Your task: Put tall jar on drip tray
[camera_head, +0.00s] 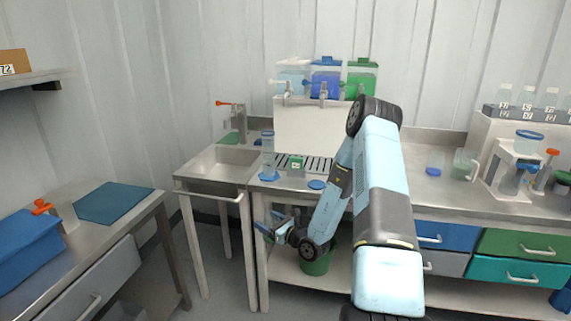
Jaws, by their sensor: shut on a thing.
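A tall clear jar (268,156) with a blue rim stands upright on the counter, left of the drip tray. A blue disc shows at its foot. The drip tray (319,164) is a dark slotted grille below the dispenser taps. My gripper (264,230) is low in front of the counter's front edge, below the jar in the picture and apart from it. It is shut on a small blue thing, too small and partly hidden to identify.
A small green-labelled block (296,165) stands at the grille's left part. A blue disc (317,184) lies near the counter's front edge. Several coloured dispensers (326,80) stand above the tray. A sink (222,160) is at left. My arm hides part of the counter to the right.

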